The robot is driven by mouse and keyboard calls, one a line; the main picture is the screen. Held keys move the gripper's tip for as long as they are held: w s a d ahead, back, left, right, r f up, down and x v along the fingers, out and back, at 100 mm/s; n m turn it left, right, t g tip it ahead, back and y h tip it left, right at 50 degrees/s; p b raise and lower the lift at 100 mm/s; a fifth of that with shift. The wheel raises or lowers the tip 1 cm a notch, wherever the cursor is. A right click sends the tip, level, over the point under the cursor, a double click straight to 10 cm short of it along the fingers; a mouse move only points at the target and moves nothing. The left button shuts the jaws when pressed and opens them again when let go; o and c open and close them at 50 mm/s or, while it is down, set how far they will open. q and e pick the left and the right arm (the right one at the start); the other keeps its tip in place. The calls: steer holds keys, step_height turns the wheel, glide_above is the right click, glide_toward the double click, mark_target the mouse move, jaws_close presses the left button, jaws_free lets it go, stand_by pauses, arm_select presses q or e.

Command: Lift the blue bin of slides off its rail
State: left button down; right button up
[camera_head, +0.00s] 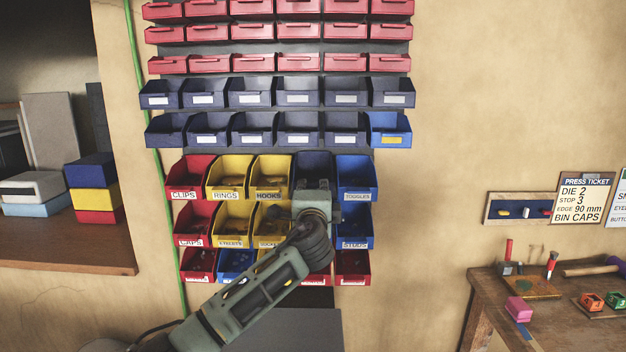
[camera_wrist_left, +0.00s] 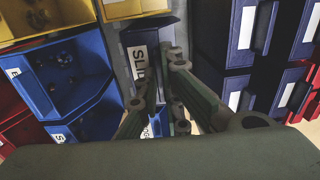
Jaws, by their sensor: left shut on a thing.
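The slides bin (camera_head: 313,167) is a dark navy blue bin in the upper row of large bins, between the yellow HOOKS bin (camera_head: 270,172) and the blue TOGGLES bin (camera_head: 357,176). My left gripper (camera_head: 313,195) is in front of it and covers its lower front in the head view. In the left wrist view, the slides bin (camera_wrist_left: 147,38) shows a white label whose visible letters begin "SLI". My left gripper (camera_wrist_left: 158,88) is shut on this bin at its front. Its rail and the exact finger contact are hidden. My right gripper is in neither view.
Blue bins (camera_wrist_left: 65,75) sit close by the slides bin in the left wrist view. Rows of navy bins (camera_head: 274,130) hang above it. A wooden workbench (camera_head: 500,300) stands at the right, a shelf (camera_head: 70,245) at the left.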

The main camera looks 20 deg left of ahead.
arm_select(q)
steer(key=shift+r+p, duration=0.5)
steer(key=shift+r, duration=0.35)
steer(key=r+p+v, duration=0.1)
steer(key=p+v, duration=0.4)
steer(key=v, duration=1.9)
steer(key=shift+r, duration=0.2)
stand_by(0.6)
